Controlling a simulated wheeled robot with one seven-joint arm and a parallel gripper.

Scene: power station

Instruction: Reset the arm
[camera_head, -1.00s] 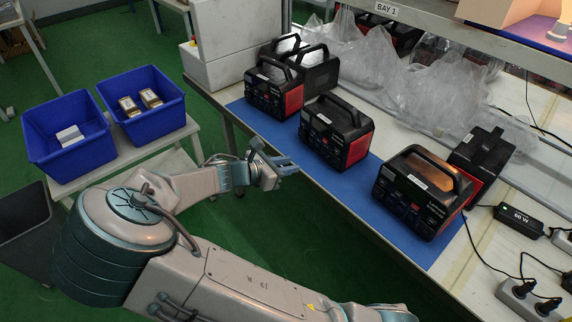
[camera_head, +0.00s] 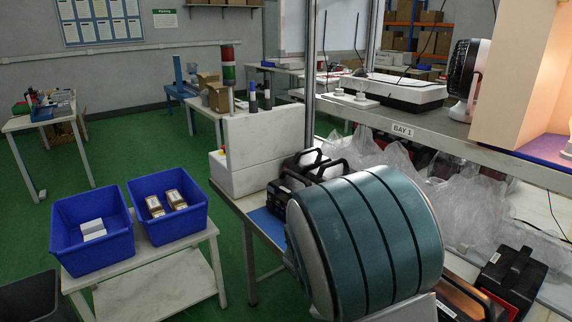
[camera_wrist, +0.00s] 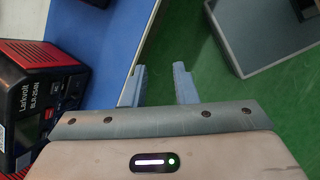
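My gripper (camera_wrist: 160,76) shows in the wrist view, its two grey-blue fingers apart with nothing between them. Green floor lies beyond the fingers. A black and red power station (camera_wrist: 35,95) stands close on the left in that view, on the blue mat (camera_wrist: 110,45) by the bench edge. In the head view, my large teal arm joint fills the lower middle and hides most of the mat and the power stations. My gripper does not show in the head view.
Two blue bins, one with white boxes (camera_head: 93,229), the other with brown-and-white boxes (camera_head: 165,203), stand on a low table (camera_head: 150,262) at left. Plastic bags (camera_head: 465,210) lie on the bench. A grey box-shaped object (camera_wrist: 265,35) shows upper right in the wrist view.

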